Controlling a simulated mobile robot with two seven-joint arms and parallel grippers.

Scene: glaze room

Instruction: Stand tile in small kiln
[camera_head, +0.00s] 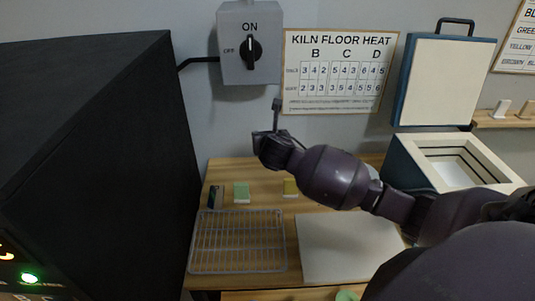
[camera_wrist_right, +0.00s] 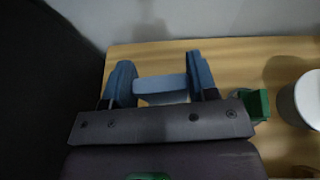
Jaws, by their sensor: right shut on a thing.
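My right gripper (camera_head: 266,134) is raised above the back of the table, in front of the wall. In the right wrist view its two blue fingers (camera_wrist_right: 160,76) are shut on a pale blue-grey slab, seemingly the tile (camera_wrist_right: 161,88). In the head view the grip is small and dark, so the tile's tilt cannot be told. The small kiln (camera_head: 410,165), a blue box with a pale stepped chamber, stands open at the right. Its lid (camera_head: 445,80) is raised behind it. My arm partly hides the kiln's front. My left gripper is out of view.
A large black kiln (camera_head: 90,150) fills the left. A wire rack (camera_head: 238,240) and a pale board (camera_head: 345,250) lie on the table. A green block (camera_head: 241,191) and a yellow block (camera_head: 290,187) stand behind them. The wall switch (camera_head: 250,48) points to ON beside a heat chart (camera_head: 338,72).

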